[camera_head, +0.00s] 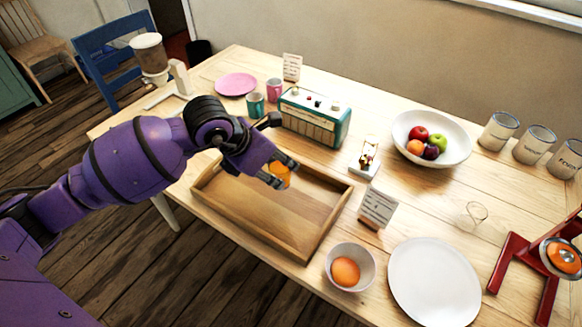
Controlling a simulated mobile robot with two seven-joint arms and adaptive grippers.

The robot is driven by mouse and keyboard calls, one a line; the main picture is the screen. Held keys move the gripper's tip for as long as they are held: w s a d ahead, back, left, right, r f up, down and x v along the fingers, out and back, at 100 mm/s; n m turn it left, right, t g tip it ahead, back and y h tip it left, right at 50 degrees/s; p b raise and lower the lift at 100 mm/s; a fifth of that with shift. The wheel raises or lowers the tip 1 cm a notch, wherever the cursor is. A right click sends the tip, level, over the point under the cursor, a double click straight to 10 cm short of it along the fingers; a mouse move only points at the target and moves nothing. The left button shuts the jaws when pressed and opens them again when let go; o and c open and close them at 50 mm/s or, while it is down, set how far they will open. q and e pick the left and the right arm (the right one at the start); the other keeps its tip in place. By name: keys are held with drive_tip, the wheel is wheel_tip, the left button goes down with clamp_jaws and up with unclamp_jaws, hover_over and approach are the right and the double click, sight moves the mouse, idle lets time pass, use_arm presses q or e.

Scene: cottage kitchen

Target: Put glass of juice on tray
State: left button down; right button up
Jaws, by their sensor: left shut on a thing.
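The glass of juice (277,173) shows orange, partly hidden by my left gripper's fingers. My left gripper (281,176) is shut on the glass, over the back part of the wooden tray. The tray (316,242) is rectangular with raised walls and lies near the table's front edge. I cannot tell whether the glass touches the tray floor. My left arm covers the tray's back left corner. My right gripper is not in view.
A teal radio (315,119) stands just behind the tray. A bowl with an orange ball-like item (346,271), a white plate (435,283) and a small sign (378,207) are to the right. A fruit bowl (458,153) stands farther back.

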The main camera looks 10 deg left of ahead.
use_arm(q)
drive_tip(key=a+f, duration=0.1)
drive_tip(key=f, duration=0.1)
drive_tip(key=w+a+f, duration=0.1)
drive_tip(key=f, duration=0.2)
drive_tip(key=a+f, duration=0.1)
drive_tip(key=f, duration=0.1)
drive_tip(key=shift+w+a+f, duration=0.1)
drive_tip(key=shift+w+f, duration=0.15)
drive_tip(key=shift+w, duration=0.15)
drive_tip(key=shift+f, duration=0.1)
drive_tip(key=c, duration=1.5)
unclamp_jaws()
drive_tip(key=shift+f, duration=0.1)
drive_tip(key=o, duration=0.4)
